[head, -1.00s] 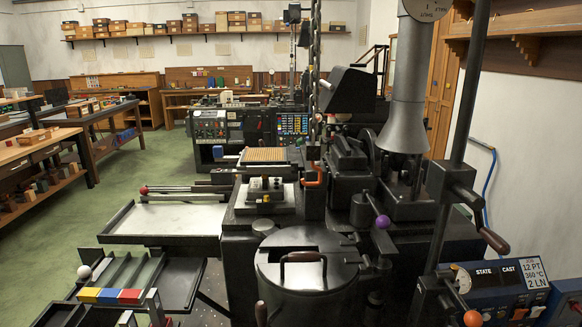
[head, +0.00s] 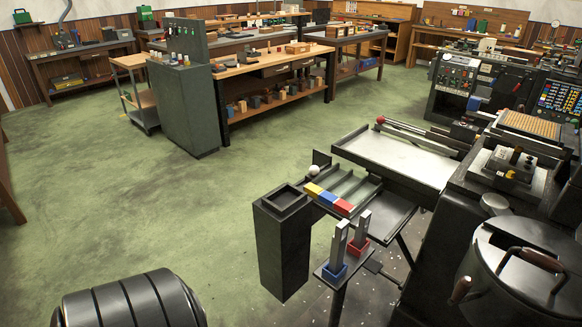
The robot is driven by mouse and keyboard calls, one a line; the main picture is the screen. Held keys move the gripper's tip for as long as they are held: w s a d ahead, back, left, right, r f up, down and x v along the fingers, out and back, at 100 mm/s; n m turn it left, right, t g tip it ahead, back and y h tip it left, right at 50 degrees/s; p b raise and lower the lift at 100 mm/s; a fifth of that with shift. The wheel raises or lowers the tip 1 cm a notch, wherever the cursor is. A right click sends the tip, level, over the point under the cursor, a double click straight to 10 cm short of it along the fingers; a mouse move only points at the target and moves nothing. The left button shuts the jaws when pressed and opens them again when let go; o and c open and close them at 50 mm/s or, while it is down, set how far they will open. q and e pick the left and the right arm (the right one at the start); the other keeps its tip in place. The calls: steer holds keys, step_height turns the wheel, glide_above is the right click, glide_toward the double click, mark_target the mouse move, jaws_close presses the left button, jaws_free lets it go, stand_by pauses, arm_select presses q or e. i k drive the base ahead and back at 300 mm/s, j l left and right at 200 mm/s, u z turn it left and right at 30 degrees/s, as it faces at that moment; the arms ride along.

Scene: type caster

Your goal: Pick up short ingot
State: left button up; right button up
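Two upright grey metal bars, which look like ingots, stand side by side on a small stand at the lower middle of the head view. One bar (head: 339,246) stands in a blue holder (head: 334,273). The other bar (head: 361,229) stands in a red holder (head: 359,248), a little behind and to the right. The bar in the red holder looks somewhat shorter, but the holders hide the lower ends. Neither of my grippers is in view.
A dark open-topped bin (head: 283,235) stands left of the stand. Behind are a channelled tray with yellow, blue and red blocks (head: 327,198) and a pale plate (head: 400,158). A black lidded pot (head: 515,265) is at right. Green floor (head: 150,215) is open at left.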

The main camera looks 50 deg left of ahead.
mark_target(361, 232)
steer(key=u, duration=1)
